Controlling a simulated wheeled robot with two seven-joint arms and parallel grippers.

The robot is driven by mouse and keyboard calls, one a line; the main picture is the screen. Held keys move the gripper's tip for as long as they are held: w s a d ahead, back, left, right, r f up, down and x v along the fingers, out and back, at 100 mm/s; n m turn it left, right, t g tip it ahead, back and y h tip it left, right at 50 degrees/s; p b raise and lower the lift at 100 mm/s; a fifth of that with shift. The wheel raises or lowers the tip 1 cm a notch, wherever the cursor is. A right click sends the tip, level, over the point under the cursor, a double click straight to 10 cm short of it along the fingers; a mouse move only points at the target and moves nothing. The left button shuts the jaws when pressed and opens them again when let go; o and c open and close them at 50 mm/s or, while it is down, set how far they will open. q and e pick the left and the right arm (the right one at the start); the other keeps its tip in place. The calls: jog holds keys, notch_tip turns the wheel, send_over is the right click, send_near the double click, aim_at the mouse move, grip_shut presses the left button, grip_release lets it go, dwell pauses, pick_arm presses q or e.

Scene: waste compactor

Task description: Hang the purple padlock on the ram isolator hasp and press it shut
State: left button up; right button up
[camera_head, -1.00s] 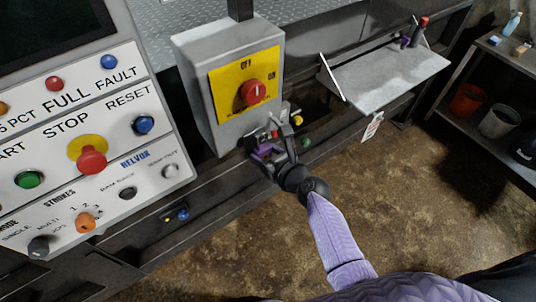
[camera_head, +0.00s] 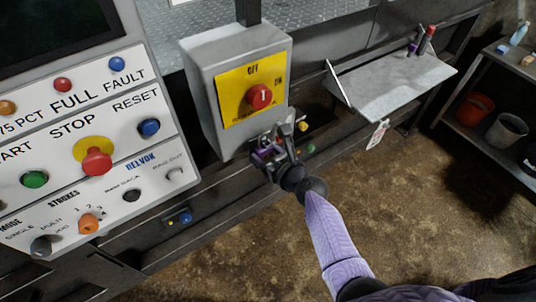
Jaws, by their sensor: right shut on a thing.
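The purple padlock (camera_head: 264,156) is between the jaws of my right gripper (camera_head: 270,148), which is shut on it. The gripper is just below the lower right corner of the grey isolator box (camera_head: 206,75). The box has a yellow plate (camera_head: 235,108) marked OFF and ON and a red knob (camera_head: 259,96). The hasp and the padlock's shackle are hard to make out behind the gripper, so I cannot tell whether they touch. My left gripper is not in view.
A control panel (camera_head: 110,160) with buttons stands at the left. A grey shelf (camera_head: 395,85) with a hanging tag (camera_head: 378,134) and a purple and a red marker-like item (camera_head: 426,40) is at the right. Bins (camera_head: 506,131) stand on a rack. The floor in front is clear.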

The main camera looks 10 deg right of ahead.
jog(key=shift+f, duration=0.2)
dwell(0.3)
jog(key=o, duration=1.1)
jog(key=shift+p+v, duration=1.8)
jog(key=shift+v, duration=1.75)
jog(key=shift+a, duration=0.1)
